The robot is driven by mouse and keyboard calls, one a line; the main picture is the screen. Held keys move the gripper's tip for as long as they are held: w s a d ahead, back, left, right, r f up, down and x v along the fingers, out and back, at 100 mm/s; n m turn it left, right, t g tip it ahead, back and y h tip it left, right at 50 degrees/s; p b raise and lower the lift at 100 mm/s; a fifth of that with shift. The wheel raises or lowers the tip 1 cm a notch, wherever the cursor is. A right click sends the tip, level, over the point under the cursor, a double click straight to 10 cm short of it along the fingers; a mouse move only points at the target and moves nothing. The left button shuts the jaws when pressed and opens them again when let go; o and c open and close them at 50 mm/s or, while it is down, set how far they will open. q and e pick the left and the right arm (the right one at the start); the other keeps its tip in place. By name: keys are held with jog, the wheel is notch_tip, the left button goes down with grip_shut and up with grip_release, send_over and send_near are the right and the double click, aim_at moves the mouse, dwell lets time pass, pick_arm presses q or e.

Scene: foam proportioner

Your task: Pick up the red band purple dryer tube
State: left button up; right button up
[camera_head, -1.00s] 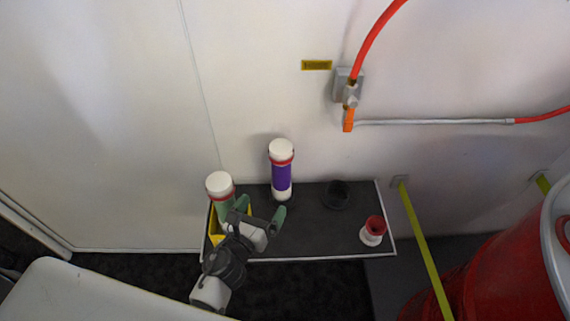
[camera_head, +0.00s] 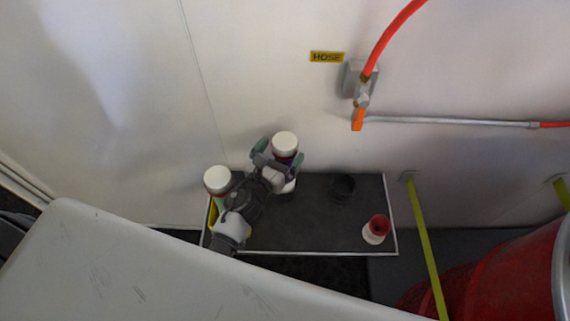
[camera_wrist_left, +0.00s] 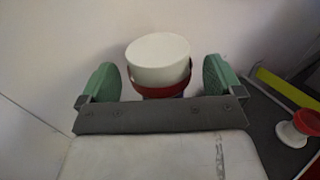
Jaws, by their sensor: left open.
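The purple dryer tube with a red band and white cap (camera_head: 285,144) stands upright at the back of the dark shelf, near the wall. My left gripper (camera_head: 279,152) is open, with a green finger on either side of the tube's upper part. In the left wrist view the white cap (camera_wrist_left: 158,60) and red band (camera_wrist_left: 160,90) sit between the two green fingers (camera_wrist_left: 160,82), with a gap on each side. The tube's lower part is mostly hidden by my gripper. My right gripper is not in view.
A green, white-capped tube (camera_head: 217,181) stands in a yellow holder (camera_head: 212,216) left of my left arm. A dark round cup (camera_head: 342,187) and a red-and-white fitting (camera_head: 376,229) are on the shelf (camera_head: 310,225) to the right. The wall is close behind.

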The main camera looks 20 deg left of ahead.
pick_arm(q)
jog(key=shift+w+d, duration=0.2)
jog(key=shift+w, duration=1)
jog(key=c, duration=1.4)
jog(key=shift+c, duration=0.9)
jog(key=shift+r, duration=0.15)
